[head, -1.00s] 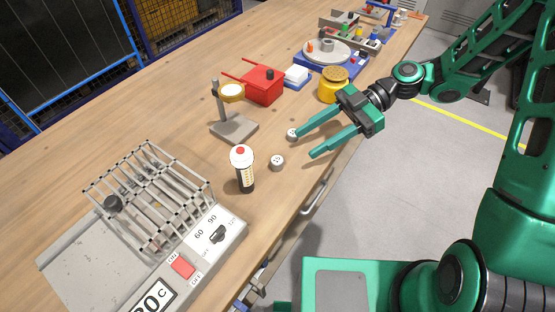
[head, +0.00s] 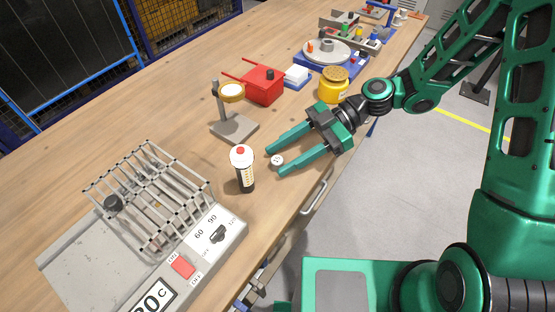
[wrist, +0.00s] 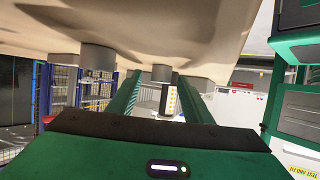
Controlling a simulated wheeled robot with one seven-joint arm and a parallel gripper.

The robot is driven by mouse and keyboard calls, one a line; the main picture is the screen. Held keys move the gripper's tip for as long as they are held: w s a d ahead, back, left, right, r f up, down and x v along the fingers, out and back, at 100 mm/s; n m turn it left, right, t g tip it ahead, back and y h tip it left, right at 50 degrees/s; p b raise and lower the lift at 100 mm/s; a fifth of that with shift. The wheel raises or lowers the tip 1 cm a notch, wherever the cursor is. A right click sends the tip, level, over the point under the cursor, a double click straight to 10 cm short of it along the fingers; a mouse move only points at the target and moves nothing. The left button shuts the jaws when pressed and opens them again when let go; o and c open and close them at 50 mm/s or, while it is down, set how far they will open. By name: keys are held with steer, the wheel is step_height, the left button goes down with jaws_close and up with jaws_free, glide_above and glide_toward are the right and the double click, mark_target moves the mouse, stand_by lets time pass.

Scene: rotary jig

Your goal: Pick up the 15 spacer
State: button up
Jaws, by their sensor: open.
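A small grey round spacer (head: 277,160) with a pale marked top stands on the bench near its front edge. I cannot read its number. My gripper (head: 274,162) is open, low over the bench, with its green fingertips on either side of this spacer. The wrist view looks inverted, with the bench at the top; there a grey spacer (wrist: 161,73) shows between the finger ends (wrist: 161,78).
A black-and-white bottle with a red top (head: 243,170) stands just left of the fingertips. A stand with a round amber top (head: 234,128), a red box (head: 263,86) and a yellow jar (head: 333,88) are behind. A heater with a wire rack (head: 150,195) is at left.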

jaws_close()
steer(key=shift+r, duration=0.1)
